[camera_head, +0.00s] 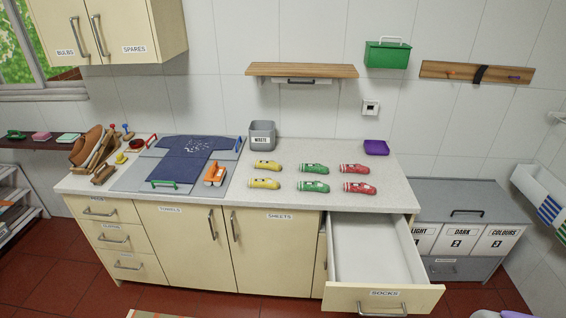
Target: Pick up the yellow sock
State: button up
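Two yellow socks lie on the pale stone countertop (225,196), right of the blue shirt. The back yellow sock (267,165) lies just in front of the grey waste bin. The front yellow sock (264,183) lies nearer the counter's front edge. Both look rolled or folded, with small dark marks. To their right lie a back green sock (314,168), a front green sock (313,186), a back red sock (354,169) and a front red sock (360,187), apart from one another. My gripper is not in view.
A drawer labelled SOCKS (384,294) is pulled open below the counter's right end and looks empty. A wooden shelf (302,70) hangs above. Counter around the socks is clear.

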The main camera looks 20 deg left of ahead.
aim_at(271, 165)
jog(key=i+j+u, duration=0.15)
jog(key=u, duration=0.2)
jog(key=i+j+u, duration=0.1)
jog(key=i+u, duration=0.35)
jog(key=u, duration=0.25)
jog(key=i+j+u, duration=0.15)
jog(key=i+u, duration=0.5)
jog(key=i+z, duration=0.8)
jog(key=i+j+z, duration=0.25)
jog(key=i+z, duration=0.15)
